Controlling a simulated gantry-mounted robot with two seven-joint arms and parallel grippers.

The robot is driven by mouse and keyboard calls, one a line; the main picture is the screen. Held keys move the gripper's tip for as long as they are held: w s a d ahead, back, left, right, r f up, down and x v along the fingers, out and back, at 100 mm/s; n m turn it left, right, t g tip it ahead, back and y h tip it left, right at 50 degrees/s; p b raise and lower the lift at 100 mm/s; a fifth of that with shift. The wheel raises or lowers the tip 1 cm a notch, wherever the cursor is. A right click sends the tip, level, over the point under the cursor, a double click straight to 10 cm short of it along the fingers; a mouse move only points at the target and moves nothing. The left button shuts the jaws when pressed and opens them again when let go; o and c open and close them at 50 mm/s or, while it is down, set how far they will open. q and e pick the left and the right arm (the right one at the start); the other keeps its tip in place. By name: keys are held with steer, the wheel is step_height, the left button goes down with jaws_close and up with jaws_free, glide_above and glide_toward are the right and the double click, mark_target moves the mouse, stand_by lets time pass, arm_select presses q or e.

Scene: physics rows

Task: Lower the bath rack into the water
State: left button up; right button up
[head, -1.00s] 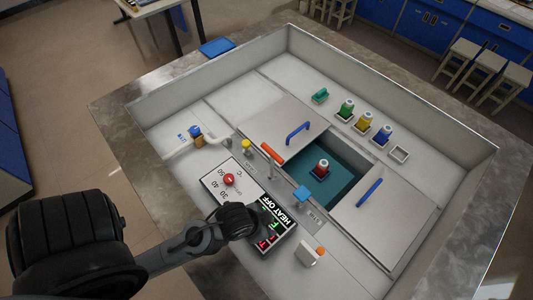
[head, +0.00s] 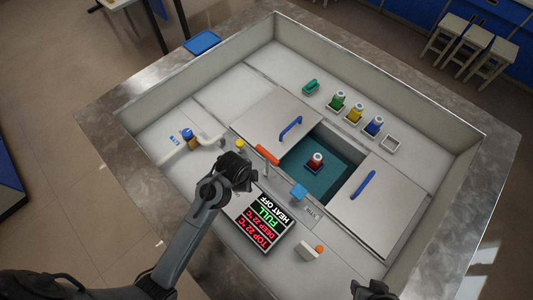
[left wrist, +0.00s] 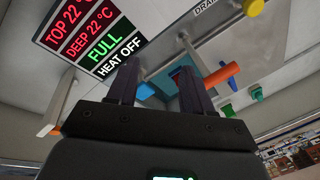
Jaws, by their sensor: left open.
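The water bath opening (head: 340,147) shows teal water between two grey lids. A red bottle with a white cap (head: 315,162) stands in the opening; how deep its support sits is hard to tell. An orange lever handle (head: 267,155) stands at the opening's near-left edge; it also shows in the left wrist view (left wrist: 221,75). My left gripper (head: 238,168) is just left of this handle, apart from it; its fingers (left wrist: 157,68) are spread and empty in the left wrist view. My right gripper (head: 374,290) shows only partly at the bottom edge; its jaws are unclear.
The display (head: 265,220) reads TOP 22, DEEP 22, FULL, HEAT OFF. A blue tab (head: 298,191) and a yellow knob (head: 240,144) flank the orange handle. Lids with blue handles (head: 291,128) lie either side. Green, yellow and blue bottles (head: 355,113) stand behind.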

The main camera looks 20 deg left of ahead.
mark_target(275, 161)
arm_select(q)
steer(key=w+d+r+m+p, duration=0.2)
steer(key=w+r+m, duration=0.1)
steer(key=w+m, duration=0.15)
steer(key=w+d+r+m+p, duration=0.1)
steer(key=w+d+r+m, duration=0.1)
steer(key=w+m, duration=0.3)
steer(key=shift+n+g+h, duration=0.3)
steer(key=shift+n+g, duration=0.1)
steer(key=shift+n, duration=0.15)
steer(key=w+f, duration=0.1)
steer(key=f, duration=0.2)
steer(key=w+f, duration=0.1)
steer(key=f, duration=0.2)
steer(key=w+f, duration=0.1)
steer(key=f, duration=0.3)
steer(key=shift+w+d, duration=0.1)
steer(key=shift+w, duration=0.05)
jaws_close()
